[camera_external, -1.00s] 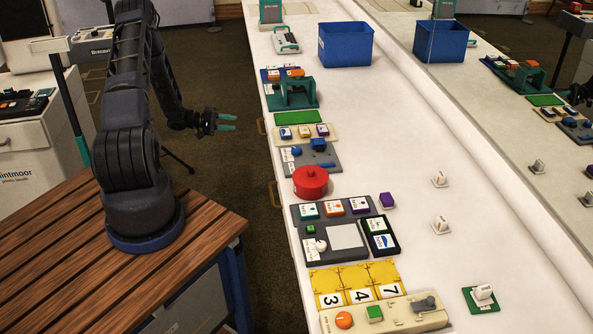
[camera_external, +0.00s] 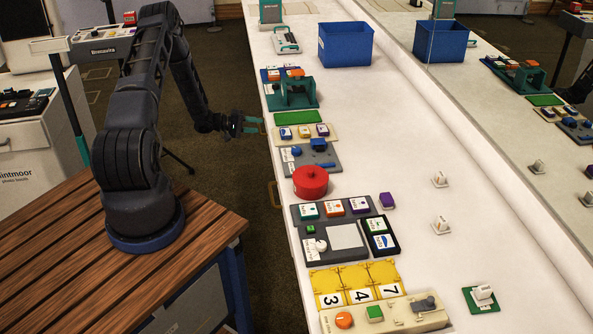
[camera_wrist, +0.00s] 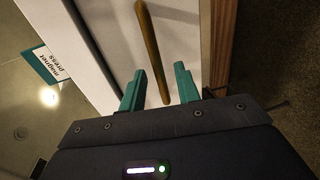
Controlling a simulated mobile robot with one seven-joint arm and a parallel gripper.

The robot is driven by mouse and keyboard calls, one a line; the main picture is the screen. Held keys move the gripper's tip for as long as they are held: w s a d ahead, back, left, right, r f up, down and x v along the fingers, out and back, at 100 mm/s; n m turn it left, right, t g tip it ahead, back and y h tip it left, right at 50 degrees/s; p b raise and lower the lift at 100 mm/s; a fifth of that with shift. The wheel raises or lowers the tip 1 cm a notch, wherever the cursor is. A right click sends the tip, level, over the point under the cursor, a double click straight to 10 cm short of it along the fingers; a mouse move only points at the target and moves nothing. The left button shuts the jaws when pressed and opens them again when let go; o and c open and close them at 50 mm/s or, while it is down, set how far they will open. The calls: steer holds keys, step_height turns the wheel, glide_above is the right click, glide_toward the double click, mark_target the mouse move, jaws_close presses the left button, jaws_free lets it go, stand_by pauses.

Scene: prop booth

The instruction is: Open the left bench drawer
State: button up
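My gripper (camera_external: 257,125) is at the front face of the white bench, beside its far part. In the wrist view my gripper (camera_wrist: 160,70) is open, with its two teal fingers apart. A brass bar handle (camera_wrist: 152,48) on the white drawer front (camera_wrist: 183,45) runs between the fingers, with a gap visible on both sides. I cannot tell whether the fingers reach past the bar in depth. The drawer looks shut. In the external view my gripper hides this handle. A second brass handle (camera_external: 274,195) shows nearer on the bench front.
The bench top (camera_external: 400,130) above holds button panels, a red pot (camera_external: 310,181) and a blue bin (camera_external: 345,44). A wooden table (camera_external: 60,265) stands under my arm base. Dark floor (camera_external: 235,165) lies open between table and bench.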

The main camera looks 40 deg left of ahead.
steer(key=shift+c, duration=0.2)
jaws_close()
steer(key=f+v, duration=0.2)
steer(key=v, duration=0.9)
steer(key=f+v, duration=0.2)
steer(key=v, duration=0.9)
steer(key=shift+s+a+f, duration=0.4)
steer(key=shift+s+a, duration=0.05)
steer(key=shift+s, duration=0.05)
steer(key=shift+o, duration=0.2)
jaws_free()
